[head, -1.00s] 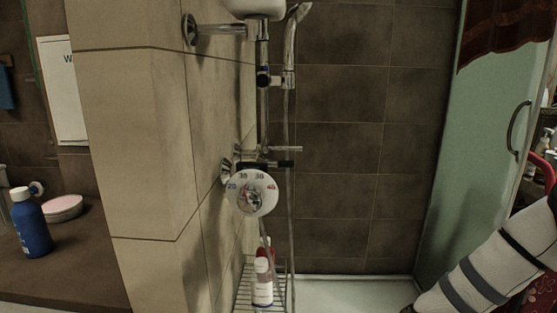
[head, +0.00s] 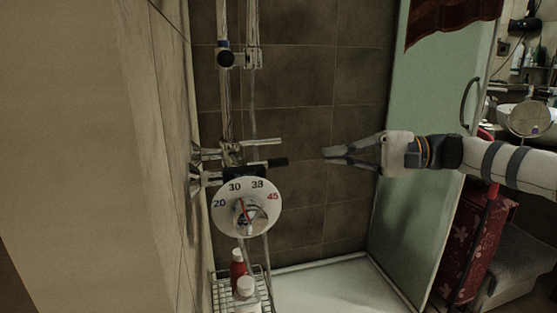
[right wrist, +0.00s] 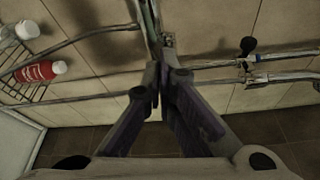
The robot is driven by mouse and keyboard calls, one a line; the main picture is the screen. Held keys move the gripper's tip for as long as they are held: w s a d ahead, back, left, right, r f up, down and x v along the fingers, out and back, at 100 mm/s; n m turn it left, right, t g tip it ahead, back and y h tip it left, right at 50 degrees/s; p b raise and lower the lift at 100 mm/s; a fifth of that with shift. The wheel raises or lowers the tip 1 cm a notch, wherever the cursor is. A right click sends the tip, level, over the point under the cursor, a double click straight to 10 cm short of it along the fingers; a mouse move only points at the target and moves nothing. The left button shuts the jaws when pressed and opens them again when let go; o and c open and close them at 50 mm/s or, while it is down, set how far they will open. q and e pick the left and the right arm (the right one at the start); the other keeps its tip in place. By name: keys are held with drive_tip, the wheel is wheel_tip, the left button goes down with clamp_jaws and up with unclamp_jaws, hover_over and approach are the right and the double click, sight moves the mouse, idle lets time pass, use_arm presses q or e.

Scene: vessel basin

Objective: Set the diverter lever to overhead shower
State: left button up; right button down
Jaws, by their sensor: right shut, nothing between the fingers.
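The shower mixer shows in the head view with a white temperature dial (head: 228,211) marked 20, 30, 38 and 45. Just above the dial, a lever with a black grip (head: 277,162) points right. A thin chrome bar (head: 264,142) sticks out right above it. I cannot tell for certain which one is the diverter. My right gripper (head: 325,154) reaches in from the right with its fingers shut and empty, apart from the black grip's tip. In the right wrist view the shut fingers (right wrist: 159,84) cover part of the fittings. My left gripper is not in view.
A slider with a black knob (head: 225,59) sits on the riser pipe above. A wire basket (head: 228,291) below holds a red bottle (head: 238,270) and a white bottle (head: 246,296). A tiled wall (head: 60,150) stands close on the left; a green glass panel (head: 405,190) stands right.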

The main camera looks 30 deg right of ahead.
sight(283, 160)
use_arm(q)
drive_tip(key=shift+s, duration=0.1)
use_arm(e)
drive_tip(key=shift+s, duration=0.1)
drive_tip(key=f+b+x, duration=0.1)
drive_tip(key=b+x, duration=0.1)
drive_tip(key=x, duration=0.8)
use_arm(q)
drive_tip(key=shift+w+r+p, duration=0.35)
drive_tip(key=shift+p, duration=0.9)
use_arm(e)
drive_tip(key=s, duration=0.1)
drive_tip(key=s+r, duration=0.1)
drive_tip(key=s+a, duration=0.1)
drive_tip(key=shift+s+r, duration=0.3)
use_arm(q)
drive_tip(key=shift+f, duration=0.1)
use_arm(e)
drive_tip(key=shift+f, duration=0.1)
